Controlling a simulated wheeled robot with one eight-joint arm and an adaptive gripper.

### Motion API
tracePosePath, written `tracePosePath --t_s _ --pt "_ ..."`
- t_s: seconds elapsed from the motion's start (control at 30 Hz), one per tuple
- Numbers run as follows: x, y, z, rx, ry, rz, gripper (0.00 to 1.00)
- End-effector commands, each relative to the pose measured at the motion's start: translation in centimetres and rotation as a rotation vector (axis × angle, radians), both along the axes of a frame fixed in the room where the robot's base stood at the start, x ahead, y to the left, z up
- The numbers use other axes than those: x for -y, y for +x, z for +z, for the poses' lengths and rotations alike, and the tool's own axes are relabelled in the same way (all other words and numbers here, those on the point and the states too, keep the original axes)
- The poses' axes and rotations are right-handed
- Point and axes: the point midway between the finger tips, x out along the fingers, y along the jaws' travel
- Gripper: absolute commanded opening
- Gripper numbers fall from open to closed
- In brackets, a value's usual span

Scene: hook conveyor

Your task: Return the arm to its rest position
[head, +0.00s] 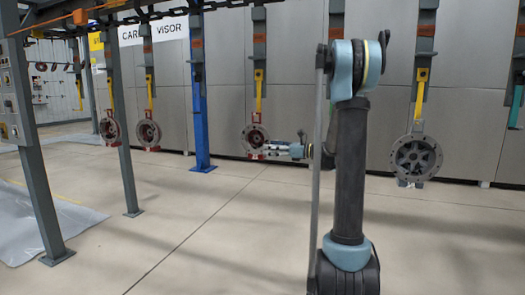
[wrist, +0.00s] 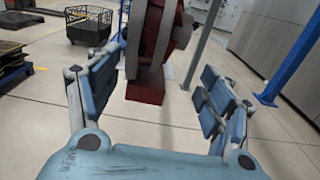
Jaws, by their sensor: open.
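My arm (head: 350,150) stands in front of the hook line in the head view, with its wrist reaching left to a hanging round metal part (head: 254,137). My gripper (wrist: 160,95) is open in the wrist view, its two blue-padded fingers spread wide. The same hanging part, with a dark red block (wrist: 146,86) under it, shows between and just beyond the fingers, and neither finger visibly touches it. In the head view the gripper's fingers are small, close to the part's right side.
Other round parts hang from yellow hooks at left (head: 110,130), centre-left (head: 147,133) and right (head: 416,157). A blue post (head: 200,100) and grey posts (head: 40,150) stand on the floor. A black crate (wrist: 90,25) stands farther off. The floor (head: 190,225) in front is clear.

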Motion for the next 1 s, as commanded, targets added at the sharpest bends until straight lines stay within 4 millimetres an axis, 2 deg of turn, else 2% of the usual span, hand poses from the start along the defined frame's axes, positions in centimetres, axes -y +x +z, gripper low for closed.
tracePosePath --t_s 0.1,0.3,0.43,0.57,0.77,1.0 --pt "1.9 -0.6 0.0 0.0 0.0 -0.003 0.73" --pt "4.1 -1.2 0.0 -0.001 0.0 -0.002 0.73" --pt "4.6 -1.5 0.0 0.001 -0.001 -0.001 0.73" --pt "4.3 -2.3 -0.2 0.02 -0.037 0.004 0.73" --pt "2.6 -6.2 -1.3 0.123 -0.22 0.032 0.73" --pt "1.3 -12.1 -3.8 0.286 -0.49 0.109 0.73"
